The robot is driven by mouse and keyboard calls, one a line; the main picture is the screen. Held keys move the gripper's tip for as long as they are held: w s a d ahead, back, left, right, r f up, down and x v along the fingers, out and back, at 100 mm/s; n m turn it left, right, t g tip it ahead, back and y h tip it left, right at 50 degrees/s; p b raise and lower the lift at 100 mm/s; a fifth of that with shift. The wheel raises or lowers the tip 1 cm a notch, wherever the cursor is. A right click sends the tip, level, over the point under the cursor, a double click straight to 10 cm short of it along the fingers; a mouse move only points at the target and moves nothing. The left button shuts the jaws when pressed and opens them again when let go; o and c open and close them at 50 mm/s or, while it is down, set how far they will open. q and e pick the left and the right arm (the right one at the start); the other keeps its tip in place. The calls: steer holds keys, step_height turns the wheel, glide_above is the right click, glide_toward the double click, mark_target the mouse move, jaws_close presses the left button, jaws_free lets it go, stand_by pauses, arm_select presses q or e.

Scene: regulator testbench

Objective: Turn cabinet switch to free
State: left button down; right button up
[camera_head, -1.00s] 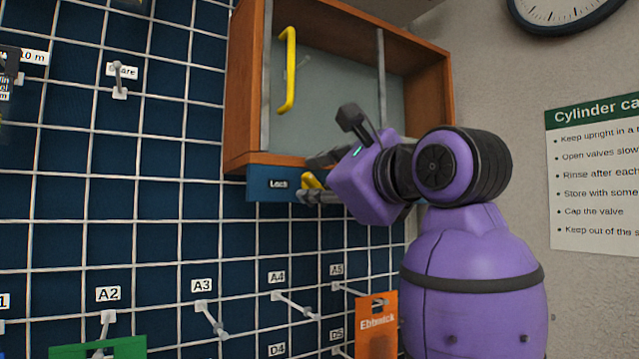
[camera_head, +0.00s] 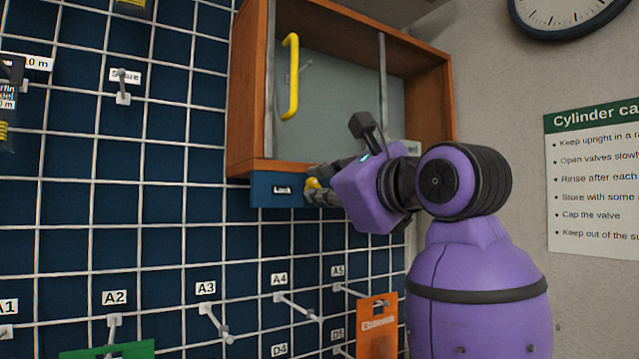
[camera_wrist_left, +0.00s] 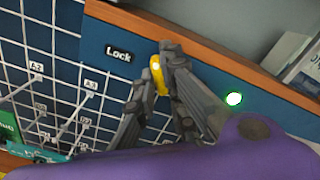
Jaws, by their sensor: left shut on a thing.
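The cabinet (camera_head: 240,110) is a wooden box with a glass front and a yellow handle (camera_head: 291,78), mounted on the blue grid wall. Below it is a blue panel with a "Lock" label (camera_head: 282,190). The yellow cabinet switch (camera_head: 313,184) sits right of that label; it also shows in the left wrist view (camera_wrist_left: 157,75). My left gripper (camera_head: 318,187) is at the switch, its fingers shut on it and partly hiding it. In the left wrist view a green light (camera_wrist_left: 234,99) glows on the panel right of the fingers. The label on the panel's right side is hidden by my arm in the head view.
Pegs labelled A2 to A5 (camera_head: 280,280) stick out of the grid wall below. An orange packet (camera_head: 376,325) hangs at the lower right and a green one (camera_head: 110,350) at the lower left. A poster (camera_head: 595,180) and a clock (camera_head: 565,15) are on the right wall.

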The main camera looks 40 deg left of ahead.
arm_select(q)
steer(key=m+p, duration=0.2)
steer(key=shift+s+r+m, duration=0.25)
steer(key=shift+r+m, duration=0.05)
steer(key=shift+r, duration=0.05)
steer(key=m+p, duration=0.1)
steer(key=m, duration=0.5)
steer(key=m+p, duration=0.1)
steer(key=m, duration=0.6)
steer(key=shift+w+f, duration=0.15)
steer(key=shift+f, duration=0.05)
arm_select(e)
steer(key=shift+t, duration=0.3)
steer(key=r, duration=0.1)
steer(key=w+r, duration=0.1)
steer(key=w+a+r, duration=0.1)
steer(key=r, duration=0.1)
steer(key=shift+a, duration=0.1)
steer(key=shift+a, duration=0.1)
arm_select(q)
steer(key=c, duration=1.8)
jaws_free()
steer(key=shift+f, duration=0.1)
arm_select(e)
steer(key=shift+r, duration=0.1)
